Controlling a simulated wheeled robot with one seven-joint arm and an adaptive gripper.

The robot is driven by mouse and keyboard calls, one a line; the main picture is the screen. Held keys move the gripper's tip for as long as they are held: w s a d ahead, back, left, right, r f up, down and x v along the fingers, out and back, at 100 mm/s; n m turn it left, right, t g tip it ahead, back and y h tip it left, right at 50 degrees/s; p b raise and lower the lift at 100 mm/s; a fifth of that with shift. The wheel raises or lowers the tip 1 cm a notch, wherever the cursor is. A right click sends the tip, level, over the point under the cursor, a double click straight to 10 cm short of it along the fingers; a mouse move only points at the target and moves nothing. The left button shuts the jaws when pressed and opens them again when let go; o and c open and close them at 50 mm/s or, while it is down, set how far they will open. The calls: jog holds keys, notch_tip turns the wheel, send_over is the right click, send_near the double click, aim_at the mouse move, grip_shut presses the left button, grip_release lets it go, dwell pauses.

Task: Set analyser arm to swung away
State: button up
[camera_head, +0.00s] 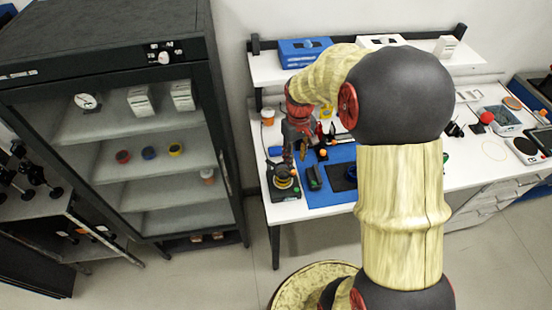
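My gripper (296,152) points down over the left end of the white bench (460,162), at the back edge of the blue mat (342,155). Its fingers are small and dark here, and I cannot tell if they are open or shut. A small instrument with a round, yellow-ringed top on a dark base (284,184) stands just below the gripper in the picture, at the bench's left front. I cannot tell if they touch. I cannot make out the analyser arm for certain; my gripper and forearm hide part of this area.
A dark device (314,178) sits right of the instrument, on the mat. A shelf (268,68) with a blue box (304,50) runs above the bench. A tall glass-fronted cabinet (225,150) stands close on the left. Open floor shows between cabinet and bench.

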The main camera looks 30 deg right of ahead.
aim_at(294, 171)
jog(key=shift+w+r+n, duration=0.35)
jog(key=shift+w+n, duration=0.05)
jog(key=shift+w, duration=0.1)
jog(key=shift+s+f, duration=0.1)
jog(key=shift+s, duration=0.1)
jog(key=shift+s+f, duration=0.1)
jog(key=shift+f, duration=0.25)
notch_tip(294, 171, down, 7)
jog(key=shift+r, duration=0.15)
jog(key=shift+c, duration=0.7)
grip_shut()
